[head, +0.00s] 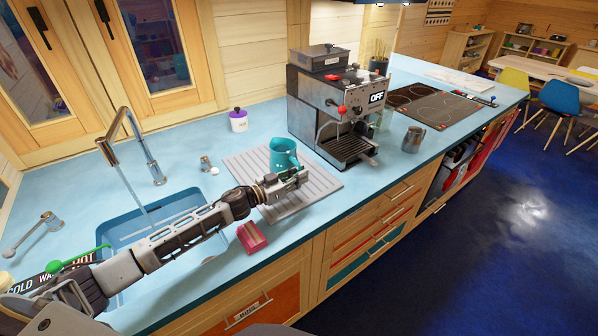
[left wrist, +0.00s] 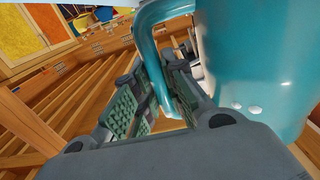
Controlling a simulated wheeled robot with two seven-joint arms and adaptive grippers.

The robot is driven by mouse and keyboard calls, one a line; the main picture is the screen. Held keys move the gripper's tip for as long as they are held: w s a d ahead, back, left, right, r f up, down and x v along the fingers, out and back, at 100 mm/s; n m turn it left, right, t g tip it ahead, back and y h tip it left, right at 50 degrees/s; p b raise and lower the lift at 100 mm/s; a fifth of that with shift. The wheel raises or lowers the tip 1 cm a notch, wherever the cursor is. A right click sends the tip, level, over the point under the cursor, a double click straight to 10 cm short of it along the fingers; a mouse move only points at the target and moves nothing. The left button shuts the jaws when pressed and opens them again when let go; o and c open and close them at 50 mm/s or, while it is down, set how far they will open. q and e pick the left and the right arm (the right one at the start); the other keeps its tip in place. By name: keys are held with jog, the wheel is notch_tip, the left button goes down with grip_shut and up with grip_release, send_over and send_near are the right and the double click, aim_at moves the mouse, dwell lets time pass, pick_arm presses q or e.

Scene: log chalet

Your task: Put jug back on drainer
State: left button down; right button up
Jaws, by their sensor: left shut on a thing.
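The teal jug (head: 283,153) stands upright over the grey ridged drainer (head: 285,205), near its middle. I cannot tell whether its base touches the drainer. My left gripper (head: 298,179) reaches in from the left, over the drainer, on the near side of the jug. In the left wrist view the jug's body (left wrist: 255,60) fills the right side, and the gripper's padded fingers (left wrist: 165,100) are shut on its handle (left wrist: 152,50). The jug's base is partly hidden behind the gripper in the head view. My right gripper is not in view.
A coffee machine (head: 310,115) stands just right of the drainer. A purple-lidded jar (head: 238,120) is behind it, and a pink sponge (head: 252,237) lies in front, near the counter edge. The sink (head: 200,200) is left. A metal pitcher (head: 413,138) stands farther right.

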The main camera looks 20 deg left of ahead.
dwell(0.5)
pick_arm(q)
jog(key=c, duration=1.9)
grip_release()
jog(key=shift+f, duration=0.3)
jog(key=o, duration=0.4)
jog(key=shift+s, duration=0.1)
jog(key=shift+r, duration=0.15)
jog(key=shift+b+v, duration=0.75)
jog(key=shift+v, duration=5.15)
jog(key=shift+a, duration=0.1)
